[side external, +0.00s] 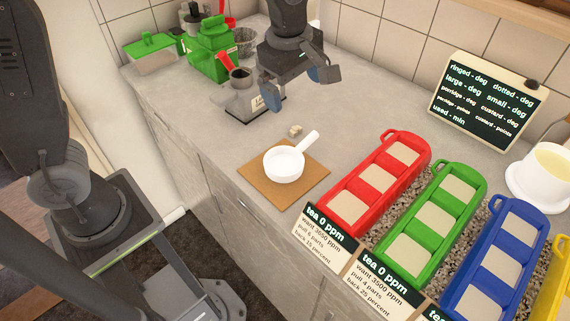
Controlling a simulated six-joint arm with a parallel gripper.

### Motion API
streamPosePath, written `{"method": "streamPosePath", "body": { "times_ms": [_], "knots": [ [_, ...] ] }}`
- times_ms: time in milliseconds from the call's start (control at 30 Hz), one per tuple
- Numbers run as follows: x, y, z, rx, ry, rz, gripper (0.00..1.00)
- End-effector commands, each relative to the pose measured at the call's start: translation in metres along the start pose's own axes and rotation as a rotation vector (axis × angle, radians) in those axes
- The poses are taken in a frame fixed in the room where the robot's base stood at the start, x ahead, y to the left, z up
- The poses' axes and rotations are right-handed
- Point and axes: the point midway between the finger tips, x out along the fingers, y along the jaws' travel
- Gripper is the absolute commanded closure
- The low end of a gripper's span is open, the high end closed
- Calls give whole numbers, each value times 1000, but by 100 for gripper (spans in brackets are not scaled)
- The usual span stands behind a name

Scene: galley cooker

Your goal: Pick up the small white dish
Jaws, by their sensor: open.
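The small white dish (284,164) is a round, shallow pan-like dish with a stub handle (308,141) pointing to the upper right. It sits upright on a square brown board (262,190) on the grey counter. My gripper (296,92) is above the counter behind the dish, up and apart from it, with its two blue-padded fingers spread. Nothing shows between the fingers. The inside of the dish looks white and empty.
A small beige lump (296,131) lies behind the dish. A grey machine (252,100) and green machine (210,50) stand at the back left. Red (376,178), green (433,217) and blue (497,258) trays fill the right. A chalkboard (487,100) and white pot (540,178) stand beyond.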

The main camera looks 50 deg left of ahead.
Motion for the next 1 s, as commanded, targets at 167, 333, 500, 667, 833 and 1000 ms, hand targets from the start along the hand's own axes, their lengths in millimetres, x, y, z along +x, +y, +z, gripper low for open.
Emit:
{"method": "streamPosePath", "body": {
  "times_ms": [167, 333, 500, 667, 833, 1000],
  "knots": [
    [15, 7, 7, -86, 6, -20, 0],
    [43, 6, 7, -90, 7, -23, 0],
    [75, 6, 6, -89, 7, -23, 0],
    [92, 6, 6, -89, 6, -20, 0],
    [103, 6, 7, -88, 6, -20, 0],
    [129, 6, 9, -88, 6, -22, 0]
  ]
}}
